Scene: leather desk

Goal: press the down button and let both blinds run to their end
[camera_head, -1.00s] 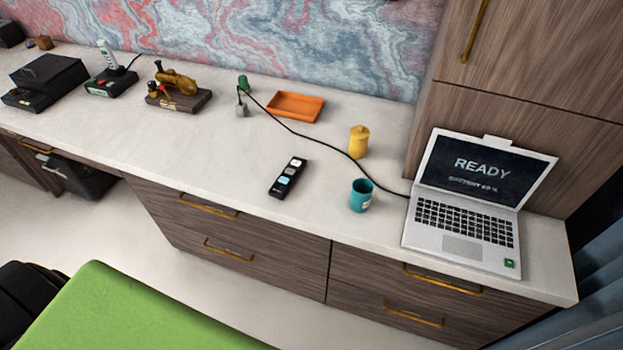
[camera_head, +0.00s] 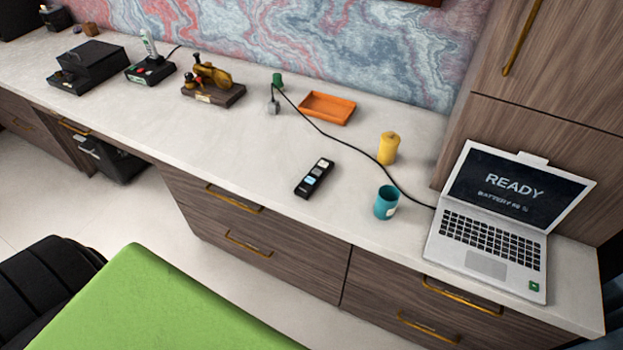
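A black remote (camera_head: 315,178) with several pale and bluish buttons lies on the pale desk top (camera_head: 250,165), left of the teal cup. It looks like the control with the down button, but I cannot read its marks. No blinds are clearly in view. Neither of my grippers shows in the head view.
A teal cup (camera_head: 386,202), a yellow jar (camera_head: 388,148), an orange tray (camera_head: 327,107) and an open laptop (camera_head: 490,220) stand on the desk. A cable (camera_head: 345,143) runs to the laptop. A brass device (camera_head: 212,82) sits further left. A green surface (camera_head: 150,305) is in front.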

